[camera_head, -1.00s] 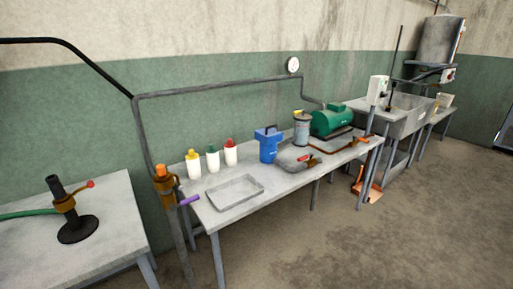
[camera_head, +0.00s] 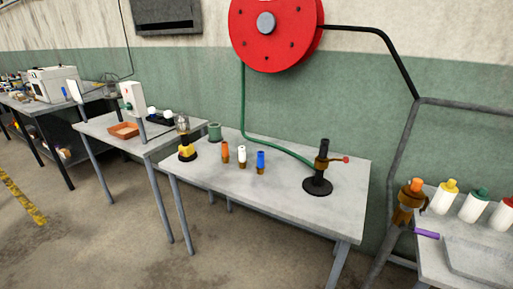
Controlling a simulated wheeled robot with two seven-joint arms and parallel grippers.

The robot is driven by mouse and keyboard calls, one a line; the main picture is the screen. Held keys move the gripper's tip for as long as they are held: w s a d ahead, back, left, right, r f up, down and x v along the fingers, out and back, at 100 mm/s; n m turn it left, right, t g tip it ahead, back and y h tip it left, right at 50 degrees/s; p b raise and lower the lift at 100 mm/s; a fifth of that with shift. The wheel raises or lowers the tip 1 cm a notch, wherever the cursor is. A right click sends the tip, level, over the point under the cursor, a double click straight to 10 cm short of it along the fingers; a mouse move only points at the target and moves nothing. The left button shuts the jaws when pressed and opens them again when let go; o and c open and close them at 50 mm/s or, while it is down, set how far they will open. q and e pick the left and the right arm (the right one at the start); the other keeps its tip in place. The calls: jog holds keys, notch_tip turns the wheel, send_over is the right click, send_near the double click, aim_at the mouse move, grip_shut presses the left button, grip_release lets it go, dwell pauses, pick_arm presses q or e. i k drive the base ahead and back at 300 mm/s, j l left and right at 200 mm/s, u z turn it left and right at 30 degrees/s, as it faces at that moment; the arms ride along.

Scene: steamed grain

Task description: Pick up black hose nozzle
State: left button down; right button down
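A black upright nozzle-like piece (camera_head: 323,150) stands on a round black base (camera_head: 317,186) on the grey table, with a brown collar and a red-tipped lever. A green hose (camera_head: 265,143) runs to it from the red reel (camera_head: 276,30) on the wall. To its left stand three small nozzle-like pieces with brown lower ends: orange (camera_head: 225,151), white (camera_head: 242,156) and blue (camera_head: 261,162). I cannot tell for sure whether the black piece is a separate nozzle or part of the stand. Neither of my grippers is in view.
The grey table (camera_head: 300,213) has a bare front. A yellow-and-black item (camera_head: 187,148) stands at its left end. Another table (camera_head: 95,125) with an orange tray (camera_head: 125,130) adjoins on the left. A purple-handled valve (camera_head: 426,234) is on the pipe at right. The floor in front is open.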

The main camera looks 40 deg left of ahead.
aim_at(322, 156)
jog(key=u, duration=0.7)
